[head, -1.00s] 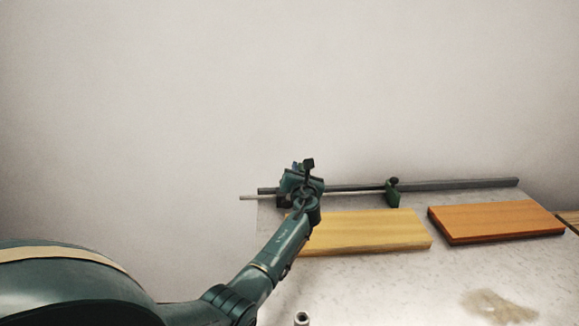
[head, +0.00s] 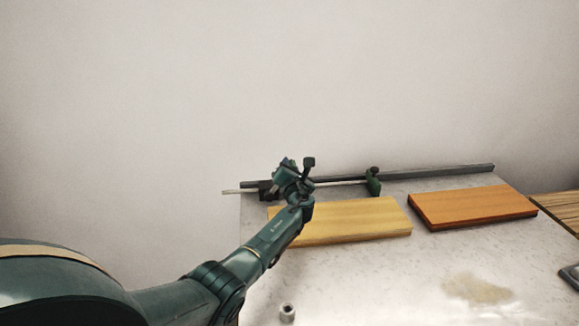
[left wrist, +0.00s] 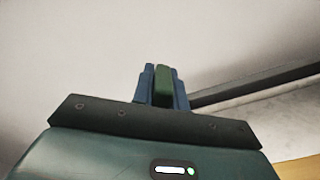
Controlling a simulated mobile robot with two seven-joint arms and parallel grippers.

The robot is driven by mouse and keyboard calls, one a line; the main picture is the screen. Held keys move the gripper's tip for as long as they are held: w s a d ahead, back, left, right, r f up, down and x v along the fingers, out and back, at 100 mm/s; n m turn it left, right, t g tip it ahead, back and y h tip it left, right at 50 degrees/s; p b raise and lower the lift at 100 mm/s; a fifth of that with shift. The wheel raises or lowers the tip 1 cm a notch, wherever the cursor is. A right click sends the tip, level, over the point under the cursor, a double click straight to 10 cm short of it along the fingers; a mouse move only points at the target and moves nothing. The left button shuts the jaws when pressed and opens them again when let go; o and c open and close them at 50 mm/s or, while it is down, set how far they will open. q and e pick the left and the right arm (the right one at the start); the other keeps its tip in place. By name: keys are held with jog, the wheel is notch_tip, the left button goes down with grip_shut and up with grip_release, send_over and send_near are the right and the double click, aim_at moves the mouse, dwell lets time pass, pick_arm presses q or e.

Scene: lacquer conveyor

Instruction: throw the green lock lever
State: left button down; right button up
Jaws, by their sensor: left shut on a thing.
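The green lock lever (left wrist: 163,86) stands between the two blue fingers of my left gripper (left wrist: 162,80) in the left wrist view, and the fingers are shut on it. In the head view my left gripper (head: 288,170) is at the left part of the dark rail, where my own wrist hides the lever. A dark block (head: 267,190) shows just left of the gripper, by a thin pale rod (head: 234,191). My right gripper is in neither view.
A dark rail (head: 440,171) runs along the back of the speckled table (head: 370,285), with a green fitting (head: 374,183) near its middle. A yellow board (head: 345,222) and an orange board (head: 470,207) lie in front. A small metal cylinder (head: 287,313) stands near the front.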

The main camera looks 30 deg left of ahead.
pick_arm(q)
jog(key=c, duration=1.5)
grip_release()
jog(key=shift+o, duration=0.5)
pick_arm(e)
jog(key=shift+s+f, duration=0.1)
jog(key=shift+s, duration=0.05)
pick_arm(q)
jog(key=p+v, duration=0.3)
jog(key=v, duration=0.8)
jog(key=shift+s+d, duration=0.25)
jog(key=shift+d, duration=0.05)
jog(key=shift+s+d, duration=0.4)
jog(key=shift+s, duration=0.15)
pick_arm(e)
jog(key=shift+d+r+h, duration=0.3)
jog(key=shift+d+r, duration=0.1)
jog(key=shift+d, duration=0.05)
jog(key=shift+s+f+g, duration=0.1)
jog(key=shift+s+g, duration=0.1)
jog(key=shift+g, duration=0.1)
